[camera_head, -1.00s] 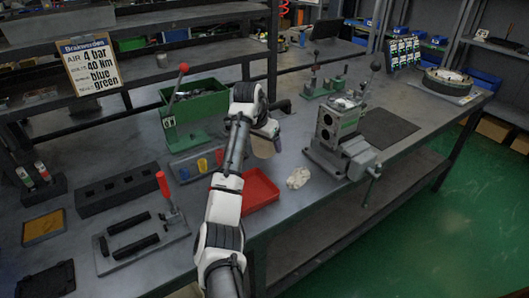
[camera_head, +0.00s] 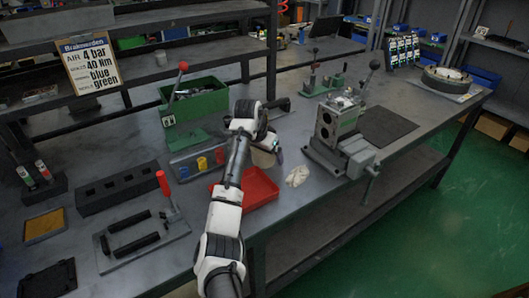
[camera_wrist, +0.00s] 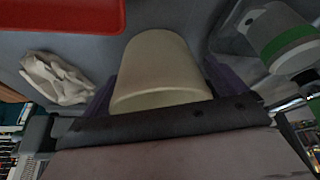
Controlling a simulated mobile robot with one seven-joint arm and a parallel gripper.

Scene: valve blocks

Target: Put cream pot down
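The cream pot (camera_wrist: 160,68) fills the middle of the wrist view, with the dark purple fingers of my gripper (camera_wrist: 170,82) close on both sides of it. My gripper is shut on the pot. In the head view the pot (camera_head: 263,158) shows partly behind my arm, at my gripper (camera_head: 272,152), above the bench near the red tray. The pot's base and any gap below it cannot be made out.
A red tray (camera_head: 262,190) lies just in front of the pot, with a crumpled pale cloth (camera_head: 297,176) to its right. A grey-green valve block in a vise (camera_head: 340,140) stands further right. Coloured cups (camera_head: 203,163) and a green box (camera_head: 205,103) are left and behind.

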